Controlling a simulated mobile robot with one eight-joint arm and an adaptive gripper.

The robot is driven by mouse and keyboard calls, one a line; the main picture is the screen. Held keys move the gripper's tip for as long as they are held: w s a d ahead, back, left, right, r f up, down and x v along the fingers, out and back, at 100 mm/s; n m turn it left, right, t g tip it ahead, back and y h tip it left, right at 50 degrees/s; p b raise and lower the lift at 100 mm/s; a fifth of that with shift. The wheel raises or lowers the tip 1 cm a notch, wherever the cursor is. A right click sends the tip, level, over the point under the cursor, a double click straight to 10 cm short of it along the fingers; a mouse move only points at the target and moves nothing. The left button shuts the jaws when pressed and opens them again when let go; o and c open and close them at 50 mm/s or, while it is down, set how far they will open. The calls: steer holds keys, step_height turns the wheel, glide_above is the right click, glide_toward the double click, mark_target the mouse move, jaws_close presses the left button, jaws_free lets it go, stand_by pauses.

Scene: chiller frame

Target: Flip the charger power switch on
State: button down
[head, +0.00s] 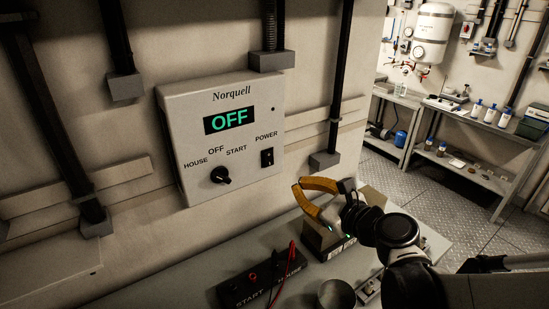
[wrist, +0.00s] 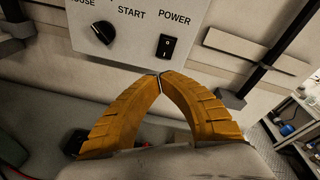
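The charger is a pale wall box (head: 185,120) labelled Norquell, and its display (head: 229,119) reads OFF in green. The power switch (head: 267,157) is a small black rocker under the word POWER at the lower right of the box. It also shows in the wrist view (wrist: 168,47). A black rotary knob (head: 220,175) sits to its left, and it also shows in the wrist view (wrist: 103,33). My gripper (head: 297,185) has orange fingers, and it is to the right of and below the switch, apart from it. In the wrist view the fingertips (wrist: 160,77) meet with nothing between them, just below the switch.
A counter (head: 190,285) below the box holds a black block with red and black clamps (head: 262,285), a cardboard box (head: 325,240) and a dark round container (head: 337,294). Dark conduits (head: 340,75) run down the wall. Shelves (head: 480,125) stand at the right.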

mark_target(265, 166)
steer(key=m, duration=0.3)
steer(key=f+m+t+b, duration=0.1)
steer(key=m, duration=0.1)
steer(key=shift+s+d, duration=0.1)
steer(key=shift+s, duration=0.25)
steer(key=b+x, duration=0.2)
steer(key=x, duration=1.2)
steer(key=shift+r+b, duration=0.1)
steer(key=shift+b, duration=0.25)
steer(key=shift+w+a, duration=0.35)
steer(key=shift+w, duration=0.05)
steer(key=shift+s+f+b, duration=0.1)
steer(key=shift+f+b, duration=0.15)
steer(key=shift+b, duration=0.05)
